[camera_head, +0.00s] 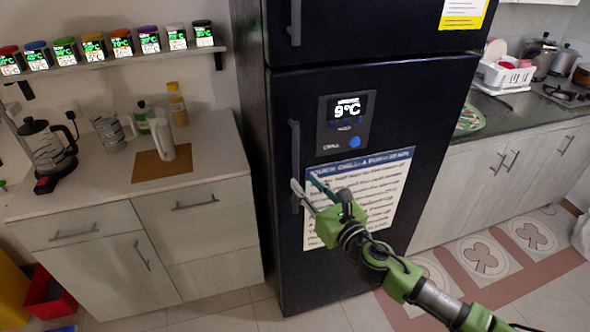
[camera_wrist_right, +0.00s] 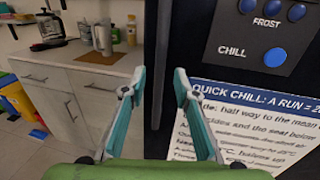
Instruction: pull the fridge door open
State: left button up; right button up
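The black fridge (camera_head: 425,95) stands in the middle of the head view, and its lower door looks closed. The door's dark vertical handle (camera_head: 294,150) is on its left side. My right gripper (camera_head: 304,180) is open at the lower part of this handle. In the right wrist view, the two teal fingers of my right gripper (camera_wrist_right: 160,78) are spread, with a dark vertical band between them. I cannot tell whether a finger touches the handle. My left gripper is out of view.
A display panel (camera_head: 345,122) reading 9°C and a printed sheet (camera_head: 375,190) are on the door. A counter (camera_head: 105,195) with a coffee maker (camera_head: 47,150) and a white jug (camera_head: 163,138) stands left. Spice dispensers line a shelf (camera_head: 130,59) above. Tiled floor lies in front.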

aim_at(297, 174)
jog(key=x, duration=0.6)
grip_shut()
